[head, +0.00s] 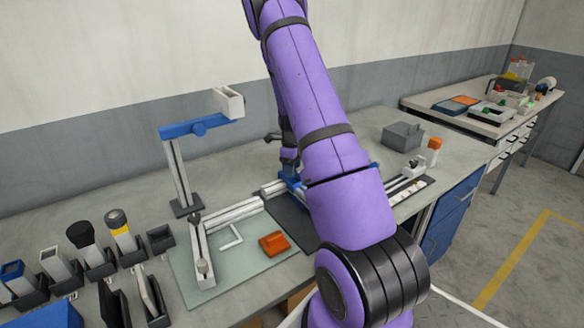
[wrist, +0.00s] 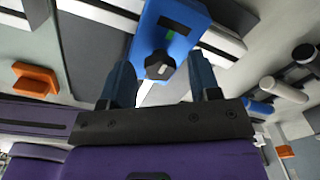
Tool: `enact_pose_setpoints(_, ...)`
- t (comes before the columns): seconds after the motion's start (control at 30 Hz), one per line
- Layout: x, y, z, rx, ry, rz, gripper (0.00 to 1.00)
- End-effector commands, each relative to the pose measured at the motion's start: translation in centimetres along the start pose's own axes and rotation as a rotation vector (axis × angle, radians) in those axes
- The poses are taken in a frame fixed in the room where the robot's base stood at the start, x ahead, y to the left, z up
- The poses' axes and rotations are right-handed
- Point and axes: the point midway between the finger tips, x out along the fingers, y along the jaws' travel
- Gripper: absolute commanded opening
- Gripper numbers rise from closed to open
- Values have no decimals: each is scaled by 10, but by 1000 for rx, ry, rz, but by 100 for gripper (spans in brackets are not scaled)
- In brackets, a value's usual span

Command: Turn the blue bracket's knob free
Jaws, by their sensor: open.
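The blue bracket (wrist: 181,27) sits on a pale rail in the wrist view. Its dark faceted knob (wrist: 160,66) faces my camera. In the wrist view my gripper (wrist: 161,85) is open, with one blue fingertip on each side below the knob. The knob appears in line with the gap, and no finger visibly touches it. In the head view a blue part (head: 291,180) shows at the rail, mostly hidden behind my purple arm. The gripper is mostly hidden there too, and the knob cannot be made out.
A blue-armed stand (head: 190,129) rises left of my arm. An orange block (head: 273,243) and a white frame (head: 231,237) lie in front on a glass plate (head: 196,294). A grey box (head: 402,136) stands behind right. Several holders with tools line the left.

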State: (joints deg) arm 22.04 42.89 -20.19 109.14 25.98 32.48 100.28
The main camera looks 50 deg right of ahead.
Motion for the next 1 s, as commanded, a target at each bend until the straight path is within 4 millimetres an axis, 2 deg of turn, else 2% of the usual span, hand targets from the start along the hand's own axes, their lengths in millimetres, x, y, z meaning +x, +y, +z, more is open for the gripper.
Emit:
enact_pose_setpoints(0.03, 0, 0, 0, 0, 0, 0, 54)
enact_pose_setpoints(0.23, 0, 0, 0, 0, 0, 0, 8)
enact_pose_setpoints(0.63, -1, 0, 0, -58, 0, 0, 7)
enact_pose_setpoints(1.0, -1, 0, 0, -335, -1, -1, 7)
